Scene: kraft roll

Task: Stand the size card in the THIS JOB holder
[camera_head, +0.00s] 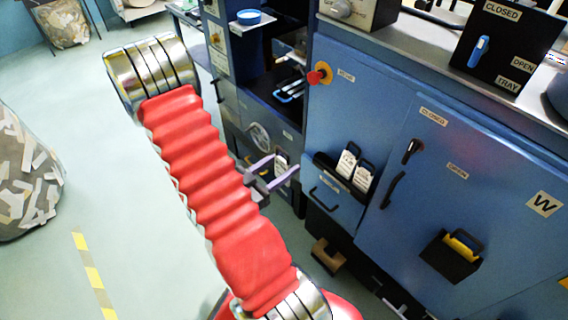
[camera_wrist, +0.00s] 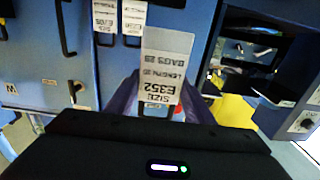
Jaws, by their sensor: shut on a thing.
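The size card (camera_wrist: 163,72) is white with black print; in the wrist view it reads upside down, with "SIZE E352" legible. My gripper (camera_wrist: 157,98) is shut on its lower part between purple fingers. In the head view my gripper (camera_head: 285,163) holds the card (camera_head: 281,161) upright in front of the blue cabinets, left of a black rack (camera_head: 328,166). Two other white cards (camera_head: 346,163) stand in that rack. I cannot read any THIS JOB label, so I cannot tell which holder bears it.
A black pocket (camera_head: 446,262) with a yellow item hangs on the right blue door (camera_head: 490,190). A red knob (camera_head: 317,76) and black door handles (camera_head: 393,189) stick out from the cabinet. The floor at left is clear beside a scrap-filled sack (camera_head: 28,185).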

